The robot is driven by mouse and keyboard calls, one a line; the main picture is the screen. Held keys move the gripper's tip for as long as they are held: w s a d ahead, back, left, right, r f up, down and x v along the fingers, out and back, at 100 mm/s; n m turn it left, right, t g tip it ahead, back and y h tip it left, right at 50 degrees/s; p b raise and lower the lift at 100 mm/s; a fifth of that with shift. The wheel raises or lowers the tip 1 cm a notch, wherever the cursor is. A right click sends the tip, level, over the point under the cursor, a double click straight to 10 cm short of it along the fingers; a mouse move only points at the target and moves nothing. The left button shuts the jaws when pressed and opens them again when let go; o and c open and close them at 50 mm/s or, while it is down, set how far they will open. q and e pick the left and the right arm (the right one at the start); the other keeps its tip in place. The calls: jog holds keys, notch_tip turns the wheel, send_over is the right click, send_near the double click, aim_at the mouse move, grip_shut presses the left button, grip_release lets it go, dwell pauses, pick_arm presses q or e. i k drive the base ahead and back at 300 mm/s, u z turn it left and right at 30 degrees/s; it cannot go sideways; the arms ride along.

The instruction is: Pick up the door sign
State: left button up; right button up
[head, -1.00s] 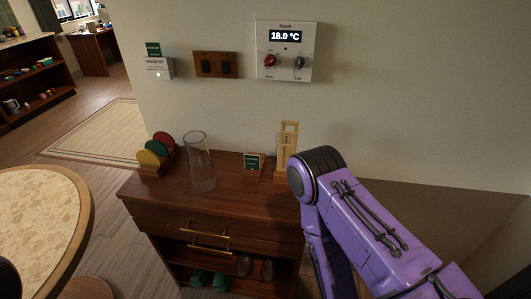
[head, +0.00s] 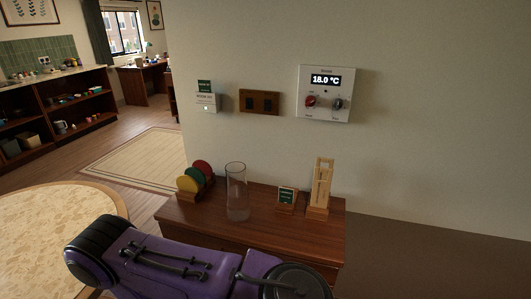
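A small dark green sign with pale lettering (head: 287,195) stands in a wooden holder on the brown cabinet (head: 195,217). A tall light-wood stand (head: 321,187) is just right of it. Another small green sign (head: 204,86) is on the wall above a white box. The lettering is too small to read, so I cannot tell which is the door sign. A purple arm link of mine crosses the lower picture in front of the cabinet and hides its front. Neither gripper shows.
A clear glass vase (head: 237,192) and a rack of red, green and yellow discs (head: 195,178) stand on the cabinet's left. A thermostat (head: 325,93) and a wooden switch plate (head: 259,102) are on the wall. A round table (head: 60,215) is at lower left.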

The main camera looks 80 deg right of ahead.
aim_at(320, 195)
jog(key=u, duration=0.05)
jog(key=k, duration=1.4)
jog(key=z, duration=2)
jog(key=i, duration=0.4)
jog(key=z, duration=0.05)
